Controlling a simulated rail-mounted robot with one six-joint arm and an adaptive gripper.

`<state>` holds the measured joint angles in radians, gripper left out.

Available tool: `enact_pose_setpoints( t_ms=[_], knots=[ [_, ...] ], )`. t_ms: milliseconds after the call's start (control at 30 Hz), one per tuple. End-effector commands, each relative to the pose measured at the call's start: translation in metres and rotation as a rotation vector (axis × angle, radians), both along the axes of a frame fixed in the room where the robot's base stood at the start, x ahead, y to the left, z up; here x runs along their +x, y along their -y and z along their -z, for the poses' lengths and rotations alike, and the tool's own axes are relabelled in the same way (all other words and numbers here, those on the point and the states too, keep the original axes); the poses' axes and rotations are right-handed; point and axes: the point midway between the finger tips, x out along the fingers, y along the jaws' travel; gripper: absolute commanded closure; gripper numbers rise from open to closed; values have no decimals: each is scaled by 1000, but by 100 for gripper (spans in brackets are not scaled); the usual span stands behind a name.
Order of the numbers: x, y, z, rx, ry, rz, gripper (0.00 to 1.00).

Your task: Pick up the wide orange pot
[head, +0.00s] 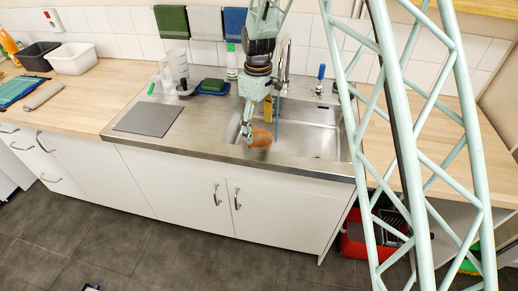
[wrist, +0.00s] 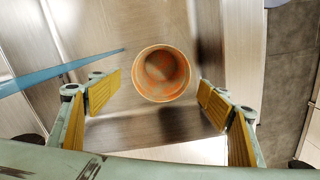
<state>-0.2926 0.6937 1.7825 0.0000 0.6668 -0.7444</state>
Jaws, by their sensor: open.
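The wide orange pot (head: 260,139) stands in the steel sink, near its front left in the head view. In the wrist view I look down into the pot (wrist: 161,73), which has a pale rim and a stained orange inside. My gripper (wrist: 156,92) is open, with one yellow-padded finger to the left of the pot and one to the right. The fingers are apart from the pot in that view. In the head view my gripper (head: 262,118) is above the sink, over the pot. The height of the fingertips above the rim is hard to tell.
The sink (head: 318,144) has walls close around the pot. A thin blue rod (wrist: 60,72) shows left of the pot in the wrist view. A tap (head: 284,65) stands behind. A blue tray with a green sponge (head: 212,86) and a grey mat (head: 149,119) lie to the left.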

Motion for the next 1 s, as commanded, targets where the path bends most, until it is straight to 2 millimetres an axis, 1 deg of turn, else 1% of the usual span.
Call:
enact_pose_setpoints(
  t_ms=[33,200,333,767,867,1000],
  knots=[
    [0,0,7,0,0,0,29],
    [0,0,22,0,0,0,29],
    [0,0,26,0,1,0,29],
    [0,0,29,0,1,0,29],
    [-1,1,34,0,1,0,29],
    [-3,2,47,0,0,0,29]
  ],
)
